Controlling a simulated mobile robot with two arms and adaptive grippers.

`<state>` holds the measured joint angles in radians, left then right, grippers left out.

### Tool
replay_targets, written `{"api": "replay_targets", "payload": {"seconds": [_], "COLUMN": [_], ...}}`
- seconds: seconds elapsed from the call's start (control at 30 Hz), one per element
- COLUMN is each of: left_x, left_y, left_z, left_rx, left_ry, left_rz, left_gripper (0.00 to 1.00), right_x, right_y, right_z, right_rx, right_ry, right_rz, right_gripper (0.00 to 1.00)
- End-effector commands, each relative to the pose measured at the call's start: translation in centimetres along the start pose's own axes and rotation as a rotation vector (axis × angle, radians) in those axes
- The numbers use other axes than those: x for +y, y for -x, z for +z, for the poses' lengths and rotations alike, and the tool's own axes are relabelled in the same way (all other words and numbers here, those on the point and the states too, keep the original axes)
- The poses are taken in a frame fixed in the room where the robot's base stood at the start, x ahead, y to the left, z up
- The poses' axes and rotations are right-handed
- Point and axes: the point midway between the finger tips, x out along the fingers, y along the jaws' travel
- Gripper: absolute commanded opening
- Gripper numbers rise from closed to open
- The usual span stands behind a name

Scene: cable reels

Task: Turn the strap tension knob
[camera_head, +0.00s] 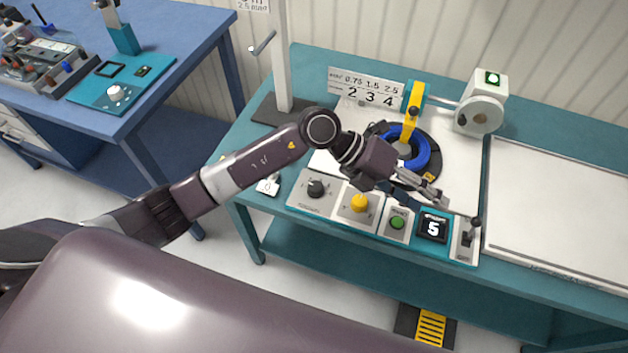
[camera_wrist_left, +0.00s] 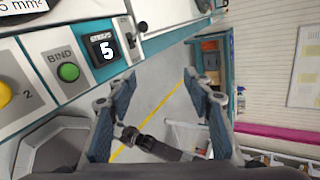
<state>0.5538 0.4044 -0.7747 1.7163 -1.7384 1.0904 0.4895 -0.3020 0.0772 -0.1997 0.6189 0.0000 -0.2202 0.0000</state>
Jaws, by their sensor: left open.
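A control panel runs along the front of the teal bench. It has a black knob (camera_head: 316,188) at its left end and a yellow knob (camera_head: 359,203) to the right of it. I cannot read which one is marked for strap tension. The yellow knob also shows partly at the left edge of the left wrist view (camera_wrist_left: 5,94), beside a "2". My left gripper (camera_head: 437,196) is open and empty, above the right part of the panel, apart from both knobs. In the left wrist view my left gripper (camera_wrist_left: 158,82) has its fingers wide apart, with floor beyond.
A green button (camera_head: 397,222), a display (camera_head: 433,227) reading 5 and a lever switch (camera_head: 467,237) fill the panel's right side. A blue cable coil (camera_head: 420,150) lies behind my gripper. A white board (camera_head: 560,205) lies at right. Another bench (camera_head: 150,125) stands at left.

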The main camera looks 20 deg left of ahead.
Motion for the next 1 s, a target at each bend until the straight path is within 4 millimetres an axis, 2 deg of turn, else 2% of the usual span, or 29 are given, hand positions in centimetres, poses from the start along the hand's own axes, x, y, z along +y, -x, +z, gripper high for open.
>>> {"api": "replay_targets", "payload": {"seconds": [0.03,0.1,0.2,0.3,0.4,0.47,0.6,1.0], "left_x": [3.3,7.8,13.1,16.4,18.1,18.7,19.6,24.4], "left_y": [1.1,3.2,7.6,11.9,14.9,15.9,16.1,12.8], "left_z": [0.1,0.0,0.5,1.0,1.3,1.4,1.2,0.1], "left_rx": [0.049,0.113,0.173,0.204,0.218,0.222,0.227,0.227], "left_ry": [-0.032,-0.053,-0.05,-0.028,-0.004,0.005,0.014,0.012], "left_rz": [0.147,0.349,0.61,0.81,0.935,0.976,1.0,0.994], "left_gripper": [0.47,0.47,0.47,0.47,0.47,0.47,0.47,0.47], "right_x": [-0.2,-0.3,-0.3,-0.3,-0.3,-0.2,0.1,0.6], "right_y": [0.1,0.2,0.3,0.4,0.4,0.4,0.9,2.6], "right_z": [-0.1,-0.2,-0.4,-0.5,-0.5,-0.5,-0.4,-0.5], "right_rx": [0.002,0.003,0.005,0.006,0.006,0.006,0.005,0.003], "right_ry": [0.0,0.0,0.0,0.001,0.001,0.001,0.002,0.002], "right_rz": [-0.002,-0.004,-0.004,-0.004,-0.003,-0.002,0.001,0.006], "right_gripper": [0.4,0.4,0.4,0.4,0.4,0.4,0.4,0.4]}}
